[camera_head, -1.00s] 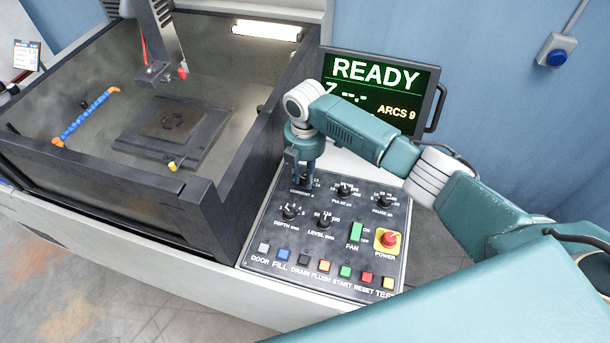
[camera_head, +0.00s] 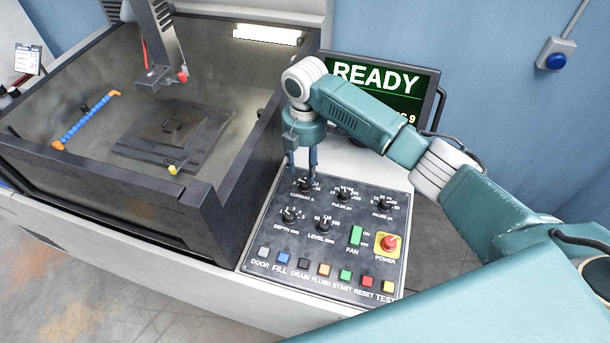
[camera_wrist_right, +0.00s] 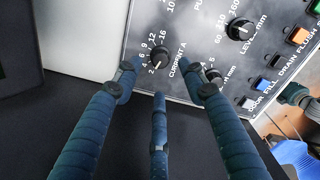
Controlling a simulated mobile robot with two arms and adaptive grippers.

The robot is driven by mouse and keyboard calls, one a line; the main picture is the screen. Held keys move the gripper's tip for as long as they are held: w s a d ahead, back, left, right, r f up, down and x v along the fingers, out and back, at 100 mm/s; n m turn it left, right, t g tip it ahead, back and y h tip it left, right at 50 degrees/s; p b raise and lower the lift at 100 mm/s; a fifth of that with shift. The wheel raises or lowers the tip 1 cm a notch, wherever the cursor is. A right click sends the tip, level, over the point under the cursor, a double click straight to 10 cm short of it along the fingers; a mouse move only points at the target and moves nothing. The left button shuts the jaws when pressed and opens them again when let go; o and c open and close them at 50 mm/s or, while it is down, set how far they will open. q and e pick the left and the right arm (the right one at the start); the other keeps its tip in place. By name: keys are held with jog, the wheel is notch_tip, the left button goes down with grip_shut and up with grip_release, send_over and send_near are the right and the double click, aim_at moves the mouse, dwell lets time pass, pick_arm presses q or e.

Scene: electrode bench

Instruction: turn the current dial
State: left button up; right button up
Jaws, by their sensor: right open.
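The current dial (camera_head: 304,186) is a black knob at the upper left of the control panel, labelled CURRENT A. In the right wrist view, the dial (camera_wrist_right: 160,56) shows a pale pointer line towards the low numbers at lower left. My right gripper (camera_head: 302,172) hangs fingers-down just above and behind the dial. In the wrist view its blue fingers (camera_wrist_right: 160,90) are spread and empty, with the dial beyond and between the outer two. Whether any finger touches it I cannot tell. My left gripper is not in view.
Other knobs, including the pulse dial (camera_head: 343,194) and depth dial (camera_head: 290,216), sit close by. A green fan switch (camera_head: 356,235), red power button (camera_head: 389,242) and a row of buttons lie nearer. The tank wall (camera_head: 243,150) rises left; the screen (camera_head: 385,85) stands behind.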

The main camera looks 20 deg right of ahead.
aim_at(305, 183)
notch_tip(305, 183, up, 6)
jog(key=shift+f, duration=0.1)
dwell(0.6)
